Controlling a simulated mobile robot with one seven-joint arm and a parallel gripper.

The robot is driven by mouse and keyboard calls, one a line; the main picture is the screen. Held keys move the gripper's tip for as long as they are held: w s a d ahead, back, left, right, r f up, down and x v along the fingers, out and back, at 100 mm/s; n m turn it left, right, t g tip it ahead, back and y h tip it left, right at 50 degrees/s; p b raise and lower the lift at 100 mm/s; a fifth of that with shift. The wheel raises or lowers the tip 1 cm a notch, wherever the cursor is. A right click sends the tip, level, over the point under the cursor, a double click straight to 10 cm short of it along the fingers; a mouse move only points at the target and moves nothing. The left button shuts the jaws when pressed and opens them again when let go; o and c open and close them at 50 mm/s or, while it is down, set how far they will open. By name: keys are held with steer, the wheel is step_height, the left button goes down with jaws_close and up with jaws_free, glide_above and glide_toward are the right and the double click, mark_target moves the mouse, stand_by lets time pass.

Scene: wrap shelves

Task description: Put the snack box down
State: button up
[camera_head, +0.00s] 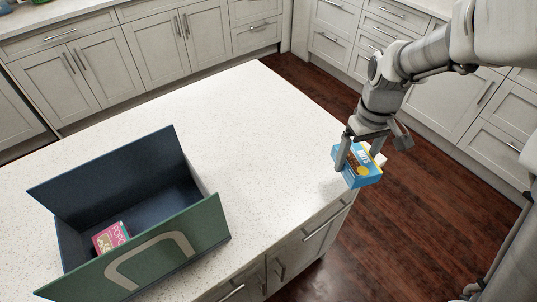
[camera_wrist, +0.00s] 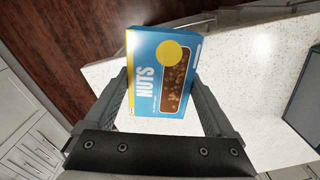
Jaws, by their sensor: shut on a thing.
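A blue snack box (camera_head: 362,170) with a yellow circle and the word NUTS is between the fingers of my gripper (camera_head: 360,155), at the right edge of the white counter. In the wrist view the box (camera_wrist: 165,75) sits between both fingers of my gripper (camera_wrist: 165,85), which is shut on it. The box is slightly tilted in the head view. I cannot tell whether it touches the counter.
An open green and dark blue box (camera_head: 215,235) stands on the white island counter (camera_head: 240,130), with a pink popcorn box (camera_head: 110,238) inside. The middle of the counter is clear. Dark wooden floor (camera_head: 395,235) lies right of the counter's edge. Grey cabinets (camera_head: 185,45) stand behind.

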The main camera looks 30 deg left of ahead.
steer(key=s+a+r+n, duration=0.3)
steer(key=s+a+n, duration=0.1)
steer(key=a, duration=0.3)
glide_above(283, 165)
step_height(283, 165, down, 7)
steer(key=shift+d+r, duration=0.1)
steer(key=shift+r, duration=0.05)
steer(key=shift+f, duration=2)
steer(key=shift+f+b, duration=0.1)
steer(key=shift+b, duration=0.2)
steer(key=shift+f, duration=0.15)
steer(key=o, duration=1.1)
steer(key=shift+o, duration=0.2)
step_height(283, 165, up, 12)
steer(key=shift+r+p, duration=0.25)
steer(key=shift+p, duration=0.2)
